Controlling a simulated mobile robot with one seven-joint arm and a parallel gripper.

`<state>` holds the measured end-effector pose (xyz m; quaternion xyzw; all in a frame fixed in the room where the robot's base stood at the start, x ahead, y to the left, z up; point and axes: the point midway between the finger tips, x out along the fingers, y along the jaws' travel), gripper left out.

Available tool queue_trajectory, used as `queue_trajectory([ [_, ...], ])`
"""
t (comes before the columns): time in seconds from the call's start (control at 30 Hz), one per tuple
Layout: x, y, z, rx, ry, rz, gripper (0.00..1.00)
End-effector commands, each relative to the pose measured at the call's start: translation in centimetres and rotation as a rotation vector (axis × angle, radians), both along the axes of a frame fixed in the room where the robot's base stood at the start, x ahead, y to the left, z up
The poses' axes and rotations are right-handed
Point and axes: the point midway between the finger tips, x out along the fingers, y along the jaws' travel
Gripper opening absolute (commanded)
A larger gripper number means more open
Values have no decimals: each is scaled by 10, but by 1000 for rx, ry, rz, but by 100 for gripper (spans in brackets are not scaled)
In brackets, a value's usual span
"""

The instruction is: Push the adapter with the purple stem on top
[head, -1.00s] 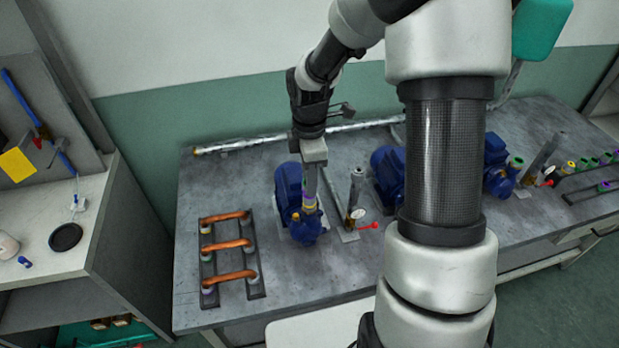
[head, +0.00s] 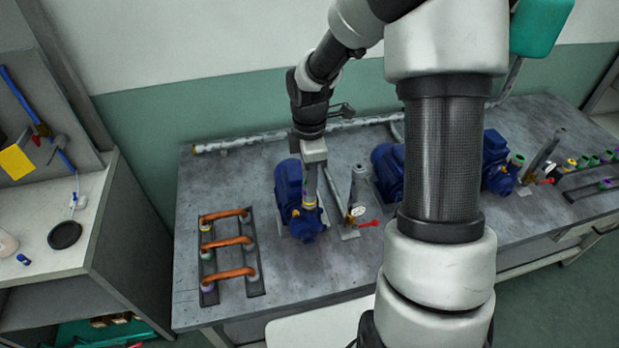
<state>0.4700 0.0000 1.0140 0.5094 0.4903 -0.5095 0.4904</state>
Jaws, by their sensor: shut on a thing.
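The nearest blue pump (head: 289,190) stands on the grey workbench, left of my large arm link. My gripper (head: 311,186) points down over this pump's front port. It is shut on a small adapter (head: 310,204) with a yellowish band, of which a little purple shows between the fingers. The adapter sits at the top of the port and looks upright; how deep it sits is too small to tell. The fingers hide most of its stem.
A rack with several copper pipes (head: 228,243) lies left of the pump. A gauge (head: 357,211) and red-handled valve (head: 369,223) stand close on its right. More blue pumps (head: 388,172) stand further right. The bench's front left (head: 195,315) is clear.

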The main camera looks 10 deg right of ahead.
Motion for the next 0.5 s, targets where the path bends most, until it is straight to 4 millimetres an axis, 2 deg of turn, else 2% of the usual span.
queue_trajectory([
  [0.23, 0, 0, -2, 0, 0, 0, 3],
  [0.27, 0, 0, -2, 0, 0, 0, 28],
  [0.3, 0, 0, -2, 0, 0, 0, 35],
  [0.4, 0, 0, -2, 0, 0, 0, 48],
  [0.5, 0, 0, -1, 0, 0, 0, 48],
])
